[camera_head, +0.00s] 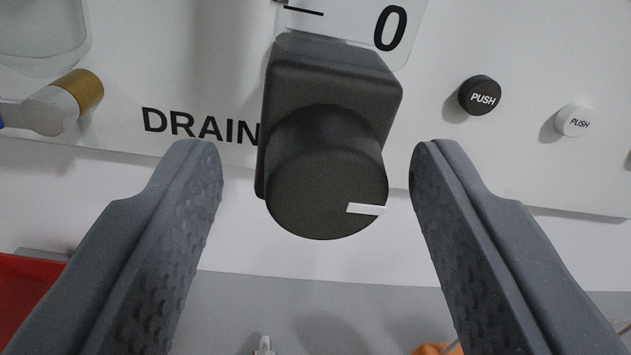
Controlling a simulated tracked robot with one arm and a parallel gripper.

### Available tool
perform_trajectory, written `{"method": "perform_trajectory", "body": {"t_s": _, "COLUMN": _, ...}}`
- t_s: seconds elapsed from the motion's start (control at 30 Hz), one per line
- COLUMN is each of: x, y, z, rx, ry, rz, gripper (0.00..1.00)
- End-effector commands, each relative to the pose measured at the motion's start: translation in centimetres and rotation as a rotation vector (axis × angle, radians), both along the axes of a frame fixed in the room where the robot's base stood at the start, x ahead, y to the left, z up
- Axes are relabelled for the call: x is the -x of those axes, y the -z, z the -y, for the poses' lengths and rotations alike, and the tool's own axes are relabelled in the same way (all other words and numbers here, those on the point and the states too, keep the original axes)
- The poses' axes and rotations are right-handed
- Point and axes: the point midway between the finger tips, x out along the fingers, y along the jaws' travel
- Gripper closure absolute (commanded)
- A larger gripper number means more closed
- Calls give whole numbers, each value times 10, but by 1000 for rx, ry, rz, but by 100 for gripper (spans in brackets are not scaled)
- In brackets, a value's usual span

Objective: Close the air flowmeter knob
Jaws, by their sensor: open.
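A round black knob (322,190) stands out from a dark block (330,75) on the white panel, in the middle of the view. A white mark on its face points right. Above it is a clear scale with a "0" and a tick line. My gripper (315,165) is open. Its left finger is to the left of the knob and its right finger to the right, with a gap on both sides; neither seems to touch it. No label names this knob as the air flowmeter's in this view.
The white panel (520,170) carries the word "DRAIN", a black "PUSH" button (480,95) and a white one (574,120). Red and orange items show low down.

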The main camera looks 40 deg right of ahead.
Motion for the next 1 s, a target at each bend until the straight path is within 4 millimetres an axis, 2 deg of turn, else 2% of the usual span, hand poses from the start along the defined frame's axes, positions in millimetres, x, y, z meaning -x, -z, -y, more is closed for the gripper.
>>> {"method": "perform_trajectory", "body": {"t_s": 0.1, "x": 0, "y": 0, "z": 0, "rx": 0, "ry": 0, "rz": 0, "gripper": 50}}
{"method": "perform_trajectory", "body": {"t_s": 0.13, "x": 0, "y": 0, "z": 0, "rx": 0, "ry": 0, "rz": 0, "gripper": 55}}
{"method": "perform_trajectory", "body": {"t_s": 0.27, "x": 0, "y": 0, "z": 0, "rx": -1, "ry": 0, "rz": -1, "gripper": 92}}
{"method": "perform_trajectory", "body": {"t_s": 0.3, "x": 0, "y": 0, "z": 0, "rx": -1, "ry": 0, "rz": -1, "gripper": 95}}
{"method": "perform_trajectory", "body": {"t_s": 0.33, "x": 0, "y": 0, "z": 0, "rx": -1, "ry": 0, "rz": -1, "gripper": 95}}
{"method": "perform_trajectory", "body": {"t_s": 0.37, "x": -1, "y": -1, "z": -12, "rx": 3, "ry": -4, "rz": -3, "gripper": 95}}
{"method": "perform_trajectory", "body": {"t_s": 0.43, "x": -1, "y": 1, "z": -6, "rx": 2, "ry": -3, "rz": -3, "gripper": 94}}
{"method": "perform_trajectory", "body": {"t_s": 0.67, "x": -3, "y": 1, "z": -5, "rx": 37, "ry": -7, "rz": -22, "gripper": 95}}
{"method": "perform_trajectory", "body": {"t_s": 1.0, "x": -2, "y": 1, "z": -4, "rx": 233, "ry": -6, "rz": -139, "gripper": 95}}
